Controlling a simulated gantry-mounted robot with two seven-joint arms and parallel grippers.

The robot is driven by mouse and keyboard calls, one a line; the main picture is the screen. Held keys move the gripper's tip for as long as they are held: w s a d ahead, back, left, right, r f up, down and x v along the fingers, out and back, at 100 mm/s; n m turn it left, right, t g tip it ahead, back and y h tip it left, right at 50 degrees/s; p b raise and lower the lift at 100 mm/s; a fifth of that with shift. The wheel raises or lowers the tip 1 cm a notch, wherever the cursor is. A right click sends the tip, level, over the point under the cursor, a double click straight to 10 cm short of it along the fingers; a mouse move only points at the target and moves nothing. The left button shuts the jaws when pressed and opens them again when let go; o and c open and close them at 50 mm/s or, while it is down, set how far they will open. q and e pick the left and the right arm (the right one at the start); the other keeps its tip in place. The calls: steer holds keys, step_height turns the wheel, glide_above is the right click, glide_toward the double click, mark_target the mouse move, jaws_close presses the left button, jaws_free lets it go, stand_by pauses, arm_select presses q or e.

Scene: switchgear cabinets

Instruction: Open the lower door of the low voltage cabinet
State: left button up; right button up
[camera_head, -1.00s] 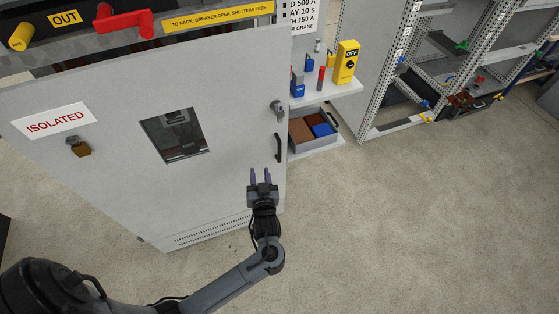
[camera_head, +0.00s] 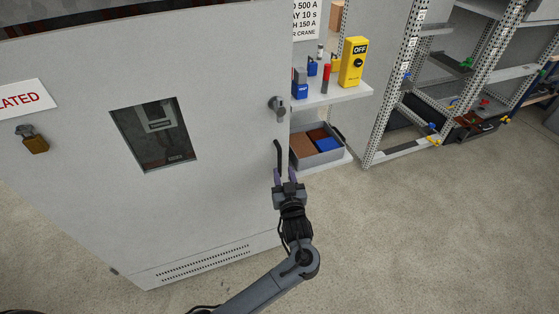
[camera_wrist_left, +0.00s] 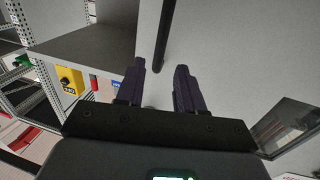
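The grey lower cabinet door (camera_head: 215,205) fills the left of the head view, with a window (camera_head: 155,133) and a bottom vent. I cannot tell whether it is ajar. Its black vertical handle (camera_head: 279,158) is near the right edge, below a grey lock knob (camera_head: 278,106). My left gripper (camera_head: 287,176) is at the handle's lower end, fingers pointing up at it. In the left wrist view the gripper (camera_wrist_left: 160,82) has its fingers apart, with the handle (camera_wrist_left: 163,36) ahead, roughly in line with the gap. Contact is not visible. My right gripper is not in view.
A brass padlock (camera_head: 32,139) hangs on the door's left. Right of the door are a shelf (camera_head: 335,93) with a yellow OFF box (camera_head: 354,61) and a grey bin (camera_head: 317,150) below. Perforated racks (camera_head: 440,80) stand beyond. The floor (camera_head: 430,230) at the right is clear.

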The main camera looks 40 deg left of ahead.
mark_target(280, 159)
arm_select(q)
steer(key=b+x, duration=0.2)
steer(key=x, duration=0.4)
steer(key=shift+w+a, duration=0.25)
steer(key=shift+x, duration=0.75)
jaws_close()
